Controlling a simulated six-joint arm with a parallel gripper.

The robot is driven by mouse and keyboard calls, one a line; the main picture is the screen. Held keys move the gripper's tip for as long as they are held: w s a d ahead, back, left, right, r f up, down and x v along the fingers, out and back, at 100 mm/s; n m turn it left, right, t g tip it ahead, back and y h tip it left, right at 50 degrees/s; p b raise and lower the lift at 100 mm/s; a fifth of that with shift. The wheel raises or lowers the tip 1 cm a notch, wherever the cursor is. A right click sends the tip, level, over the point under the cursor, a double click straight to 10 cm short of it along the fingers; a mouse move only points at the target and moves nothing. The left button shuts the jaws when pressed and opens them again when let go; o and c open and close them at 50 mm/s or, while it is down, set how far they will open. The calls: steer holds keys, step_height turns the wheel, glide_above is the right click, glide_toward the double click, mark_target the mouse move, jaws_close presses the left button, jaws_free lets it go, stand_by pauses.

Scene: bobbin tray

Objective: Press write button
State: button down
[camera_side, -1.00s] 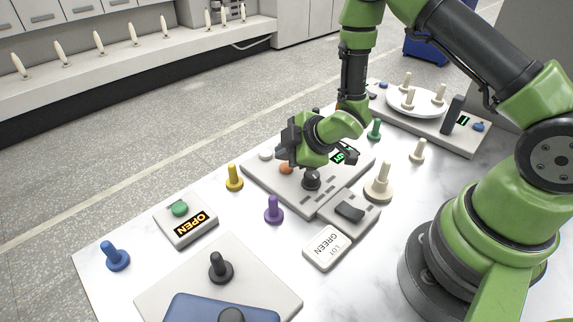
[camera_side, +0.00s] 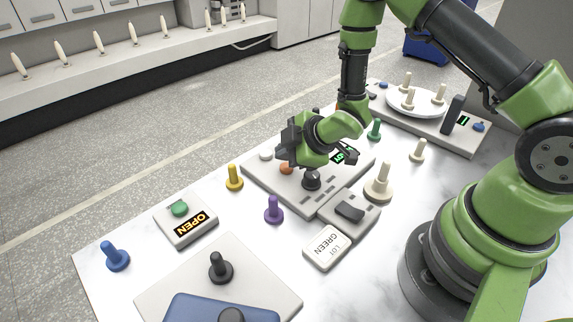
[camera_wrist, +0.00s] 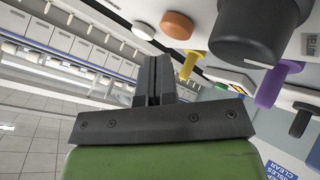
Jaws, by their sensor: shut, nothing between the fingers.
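The grey control panel (camera_side: 262,178) lies on the white table with a pale round button (camera_side: 266,154), an orange button (camera_side: 286,168) and a black knob (camera_side: 311,180). I cannot tell which one is the write button. In the wrist view the pale button (camera_wrist: 143,29), orange button (camera_wrist: 177,25) and large black knob (camera_wrist: 258,30) show at the top right. My gripper (camera_wrist: 153,62) is shut and empty, its fingers pointing toward the panel's side of the picture. In the side view my gripper (camera_side: 290,142) is over the panel, near the pale and orange buttons.
A yellow peg (camera_side: 234,178) and a purple bobbin (camera_side: 274,210) stand by the panel. A rocker switch (camera_side: 349,211) and a GREEN lot card (camera_side: 326,248) lie in front.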

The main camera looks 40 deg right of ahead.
steer(key=shift+f, duration=0.4)
steer(key=shift+f, duration=0.7)
stand_by(1.1)
steer(key=shift+d, duration=0.1)
steer(key=shift+s+r, duration=0.2)
steer(key=shift+r, duration=0.5)
steer(key=shift+r, duration=2.6)
